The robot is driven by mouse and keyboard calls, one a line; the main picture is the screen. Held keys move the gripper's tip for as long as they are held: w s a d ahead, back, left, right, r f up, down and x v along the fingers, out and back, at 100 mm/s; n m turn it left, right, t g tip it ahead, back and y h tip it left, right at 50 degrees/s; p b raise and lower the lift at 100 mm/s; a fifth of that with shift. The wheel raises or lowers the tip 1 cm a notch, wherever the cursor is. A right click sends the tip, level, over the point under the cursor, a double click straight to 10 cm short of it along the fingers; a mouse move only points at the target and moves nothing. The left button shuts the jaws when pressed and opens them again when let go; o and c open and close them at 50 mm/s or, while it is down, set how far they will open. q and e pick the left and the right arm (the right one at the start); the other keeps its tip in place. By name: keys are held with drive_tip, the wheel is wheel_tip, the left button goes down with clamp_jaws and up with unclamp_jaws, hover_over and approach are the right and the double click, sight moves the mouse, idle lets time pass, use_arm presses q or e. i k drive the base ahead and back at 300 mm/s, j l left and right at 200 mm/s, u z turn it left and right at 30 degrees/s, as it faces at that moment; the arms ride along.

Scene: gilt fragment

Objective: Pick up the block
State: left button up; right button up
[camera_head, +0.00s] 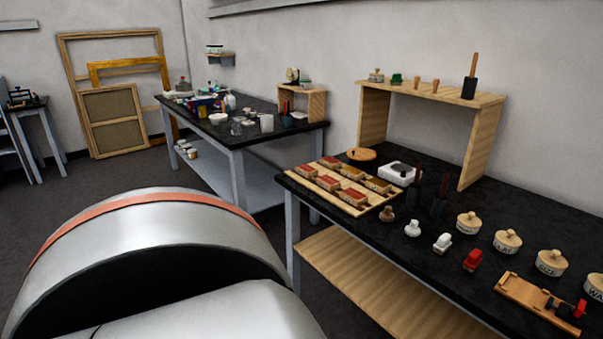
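Neither of my grippers is in view. I cannot tell which item is the block. Several small reddish and yellowish block-like pieces sit on a light wooden board (335,199) at the left end of the near black-topped table (405,246). A red object (473,260) with an upright top stands near that table's front edge, and a white one (442,243) stands to its left. A white box-like item (396,173) lies behind the board. Nothing visible touches any of these.
A wooden shelf (430,92) stands at the back of the near table. Lidded jars (508,242) and a wooden holder (528,296) crowd its right side. A second cluttered table (282,134) is farther back. Wooden frames (113,103) lean on the wall. Floor (80,195) at left is clear.

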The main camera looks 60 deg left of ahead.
sight(308, 171)
drive_tip(key=u, duration=2.05)
drive_tip(key=i+j+z, duration=0.1)
drive_tip(key=z, duration=0.35)
drive_tip(key=j+z, duration=0.15)
drive_tip(key=z, duration=0.25)
drive_tip(key=i+j+z, duration=0.1)
drive_tip(key=z, duration=0.35)
drive_tip(key=j+z, duration=0.25)
drive_tip(key=j, duration=0.25)
drive_tip(key=j+z, duration=0.3)
drive_tip(key=j, duration=0.2)
drive_tip(key=j+z, duration=0.1)
drive_tip(key=j, duration=0.55)
drive_tip(key=k+j+z, duration=0.1)
drive_tip(key=j, duration=0.6)
drive_tip(key=k+j, duration=0.15)
drive_tip(key=j, duration=0.5)
drive_tip(key=i+z, duration=0.05)
